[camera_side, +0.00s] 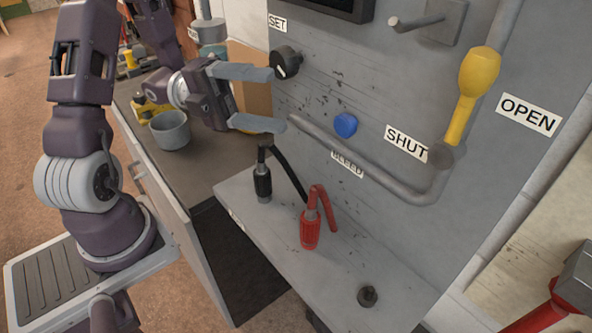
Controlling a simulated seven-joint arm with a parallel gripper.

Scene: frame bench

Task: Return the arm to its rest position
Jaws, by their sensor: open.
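My gripper (268,99) is open and empty, with its two grey fingers spread one above the other. The fingers point right toward the grey panel (400,90). The upper fingertip appears close to the black knob (286,62) beside the SET label; I cannot tell from this view whether they touch. The lower finger is above the shelf. My arm rises from its base at the left and bends over at the top, where part of it is cut off by the picture edge.
The panel carries a blue button (345,125), a yellow lever (472,92) and a pipe (370,172). A black plug (263,183) and a red plug (310,229) stand on the shelf (270,230). A grey cup (170,130) and a cardboard box (252,98) are behind my gripper.

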